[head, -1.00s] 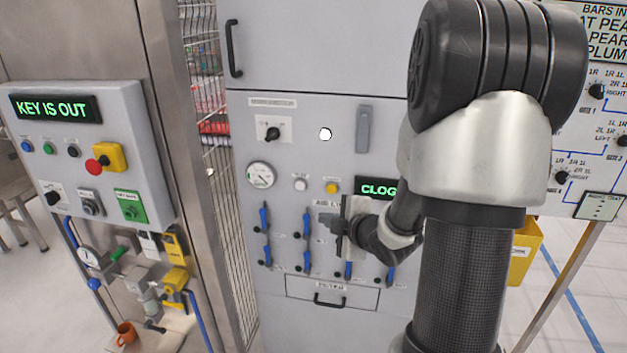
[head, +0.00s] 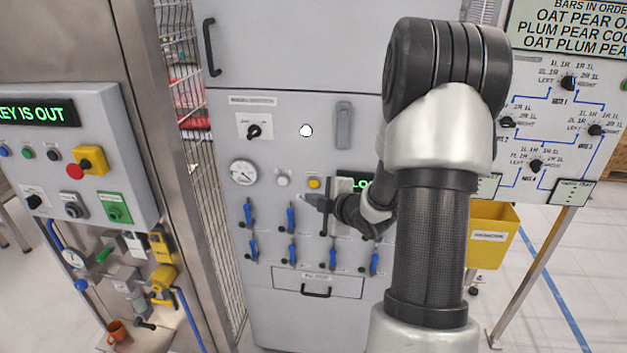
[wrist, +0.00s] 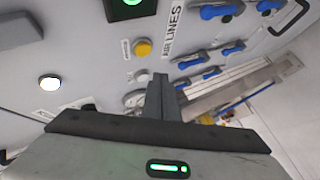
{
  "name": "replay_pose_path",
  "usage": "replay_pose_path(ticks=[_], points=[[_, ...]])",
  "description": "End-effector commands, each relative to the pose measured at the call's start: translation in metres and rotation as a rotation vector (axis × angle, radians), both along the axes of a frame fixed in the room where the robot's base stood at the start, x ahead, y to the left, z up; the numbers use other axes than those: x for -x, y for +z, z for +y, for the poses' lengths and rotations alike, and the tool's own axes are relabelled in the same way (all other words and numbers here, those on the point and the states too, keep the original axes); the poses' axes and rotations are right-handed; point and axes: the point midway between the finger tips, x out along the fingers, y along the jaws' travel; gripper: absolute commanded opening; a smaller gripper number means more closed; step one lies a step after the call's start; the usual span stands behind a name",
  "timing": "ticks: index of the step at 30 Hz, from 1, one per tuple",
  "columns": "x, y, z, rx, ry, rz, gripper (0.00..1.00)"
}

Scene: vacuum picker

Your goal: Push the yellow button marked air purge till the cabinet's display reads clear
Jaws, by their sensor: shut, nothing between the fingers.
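The yellow button (head: 314,183) is on the grey cabinet front, right of a white button; it also shows in the wrist view (wrist: 143,47). The cabinet's display (head: 352,182) is just right of it, with green letters. My arm covers part of the word, so I cannot read it whole. In the wrist view only a green piece of the display (wrist: 130,6) shows at the top edge. My gripper (head: 308,198) is shut and empty, just below the yellow button in the head view. In the wrist view its fingertips (wrist: 160,78) appear apart from the button.
Blue-handled valves (head: 291,218) sit in two rows below the buttons, close to my gripper. A gauge (head: 243,172) is to the left. A drawer handle (head: 316,292) sticks out lower down. A yellow bin (head: 492,236) hangs at the right.

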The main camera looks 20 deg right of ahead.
Motion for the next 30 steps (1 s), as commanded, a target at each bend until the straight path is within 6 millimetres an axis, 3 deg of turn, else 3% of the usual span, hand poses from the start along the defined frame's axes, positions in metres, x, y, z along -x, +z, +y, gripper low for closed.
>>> replay_pose_path(ticks=[9,30], points=[[-0.024,0.0,-0.016,0.0,0.0,0.0,0.0],[-0.026,0.0,-0.018,0.001,0.001,0.001,0.0]])
